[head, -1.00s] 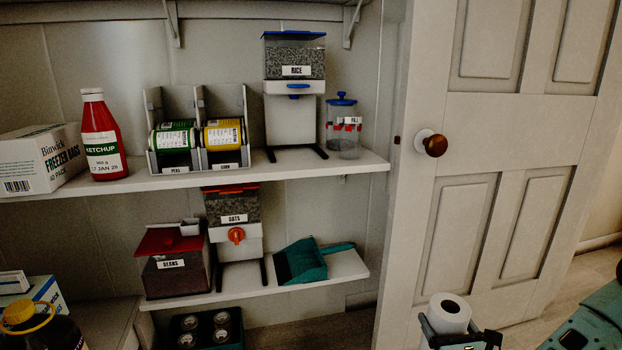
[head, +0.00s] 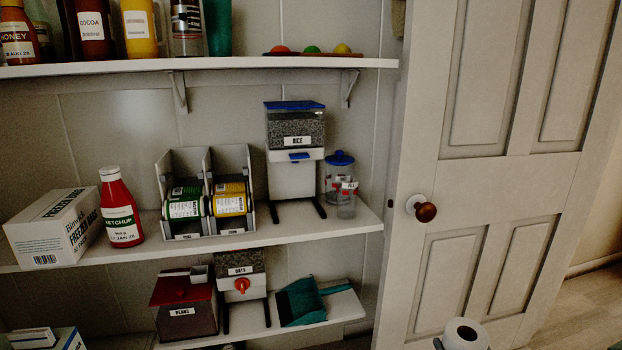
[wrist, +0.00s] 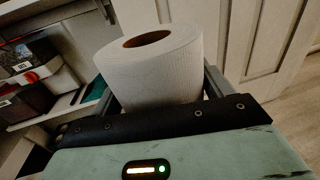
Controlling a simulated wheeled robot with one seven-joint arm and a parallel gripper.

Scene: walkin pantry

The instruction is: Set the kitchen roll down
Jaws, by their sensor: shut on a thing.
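The white kitchen roll (head: 465,335) shows at the bottom right of the head view, in front of the door. In the wrist view the roll (wrist: 152,70) stands out of my gripper (wrist: 160,92), with the open end of its core facing up. My gripper is shut on the roll, with a finger on each side of it. The lower part of the roll is hidden behind the gripper body. In the head view most of the gripper is below the picture's edge. No surface shows under the roll.
The middle shelf (head: 345,229) holds a freezer bags box (head: 60,228), ketchup (head: 120,210), can racks, a rice dispenser (head: 296,150) and jars. The lower shelf (head: 345,306) holds beans, oats and a teal dustpan (head: 300,302). A panelled door (head: 490,180) stands right.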

